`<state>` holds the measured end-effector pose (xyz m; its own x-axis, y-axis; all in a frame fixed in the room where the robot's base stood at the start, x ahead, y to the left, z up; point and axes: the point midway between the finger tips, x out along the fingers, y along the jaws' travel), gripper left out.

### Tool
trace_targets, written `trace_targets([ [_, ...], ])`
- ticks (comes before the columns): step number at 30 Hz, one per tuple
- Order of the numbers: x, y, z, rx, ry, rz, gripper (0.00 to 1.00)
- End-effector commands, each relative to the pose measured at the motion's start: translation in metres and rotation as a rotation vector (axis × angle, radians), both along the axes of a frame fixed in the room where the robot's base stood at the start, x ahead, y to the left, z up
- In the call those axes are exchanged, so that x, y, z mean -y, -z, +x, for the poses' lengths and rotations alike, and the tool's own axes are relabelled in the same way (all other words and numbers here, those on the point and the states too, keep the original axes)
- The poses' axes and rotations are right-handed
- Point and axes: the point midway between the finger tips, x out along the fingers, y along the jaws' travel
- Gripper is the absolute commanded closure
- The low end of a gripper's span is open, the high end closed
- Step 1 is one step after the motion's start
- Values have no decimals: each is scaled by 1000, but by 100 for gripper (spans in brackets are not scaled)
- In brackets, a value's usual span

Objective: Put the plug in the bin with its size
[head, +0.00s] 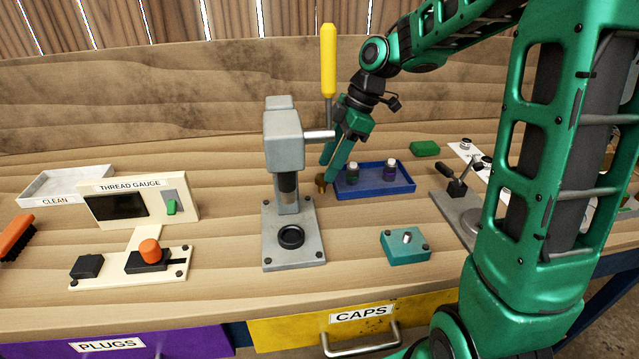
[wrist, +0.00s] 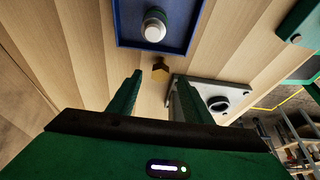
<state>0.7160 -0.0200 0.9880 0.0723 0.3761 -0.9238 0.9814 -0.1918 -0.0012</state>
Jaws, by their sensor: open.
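A small brass-coloured piece, which looks like the plug (head: 320,183), stands on the wooden bench left of the blue tray. The plug also shows in the wrist view (wrist: 160,69), just beyond and between my fingertips. My gripper (head: 330,172) is open and empty, pointing down close to the plug; whether a finger touches it I cannot tell. My two fingers also show apart in the wrist view (wrist: 159,80). No bin marked with a size can be made out. The thread gauge (head: 104,204) stands at the left, with an orange knob on its base.
The grey press (head: 284,140) with a yellow handle stands just left of my gripper. The blue tray (head: 350,192) holds two bottles. A teal block (head: 395,250), a white CLEAN tray (head: 90,175) and drawers marked PLUGS (head: 190,345) and CAPS (head: 420,310) are nearby.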

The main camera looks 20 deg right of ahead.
Motion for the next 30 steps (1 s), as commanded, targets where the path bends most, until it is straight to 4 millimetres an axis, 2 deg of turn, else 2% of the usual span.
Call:
trace_targets([
  [4, -4, 10, 1, -2, 1, 0, 55],
  [12, -17, 43, 4, -2, 2, 0, 55],
  [22, -19, 49, 5, 0, 3, -1, 55],
  [23, -19, 49, 5, 0, 3, -1, 59],
  [28, -19, 49, 5, 0, 4, -1, 100],
  [30, -19, 49, 5, 0, 4, -1, 100],
])
